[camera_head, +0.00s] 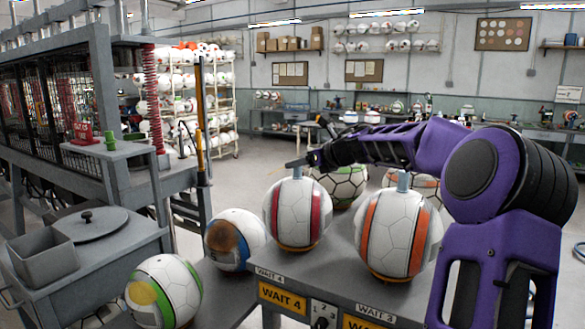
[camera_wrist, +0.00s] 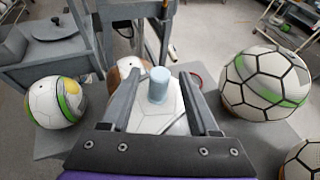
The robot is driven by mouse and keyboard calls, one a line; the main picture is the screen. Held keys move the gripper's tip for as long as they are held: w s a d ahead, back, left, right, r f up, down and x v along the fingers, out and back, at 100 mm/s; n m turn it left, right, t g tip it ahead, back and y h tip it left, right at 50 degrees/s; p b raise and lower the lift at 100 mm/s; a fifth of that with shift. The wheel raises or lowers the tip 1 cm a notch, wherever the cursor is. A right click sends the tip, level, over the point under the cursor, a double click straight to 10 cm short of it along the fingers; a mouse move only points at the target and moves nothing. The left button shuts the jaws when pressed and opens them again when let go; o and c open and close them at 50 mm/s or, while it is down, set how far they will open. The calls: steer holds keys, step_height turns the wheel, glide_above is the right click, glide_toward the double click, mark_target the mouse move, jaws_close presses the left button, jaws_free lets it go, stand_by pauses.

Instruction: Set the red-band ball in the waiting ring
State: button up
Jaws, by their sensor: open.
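The red-band ball (camera_head: 299,215) is white with a red-pink band and a pale blue-grey peg on top. It sits on a thin orange ring (camera_head: 297,248) at the WAIT 4 label. My gripper (camera_head: 298,163) is at the peg from above. In the wrist view, the open fingers of my gripper (camera_wrist: 160,78) stand on either side of the peg (camera_wrist: 158,85), with gaps visible. The white ball top (camera_wrist: 158,115) shows below it, and its band is mostly hidden there. Whether the ball's weight is fully on the ring cannot be told.
An orange-band ball (camera_head: 398,235) with a peg stands at WAIT 3, close right. A brown-blue ball (camera_head: 234,238) and a green-yellow ball (camera_head: 164,290) are at the left. A green-band ball (camera_head: 341,184) is behind. A grey press frame (camera_head: 105,110) stands left.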

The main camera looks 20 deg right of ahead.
steer(key=v, duration=0.7)
steer(key=shift+s, duration=0.1)
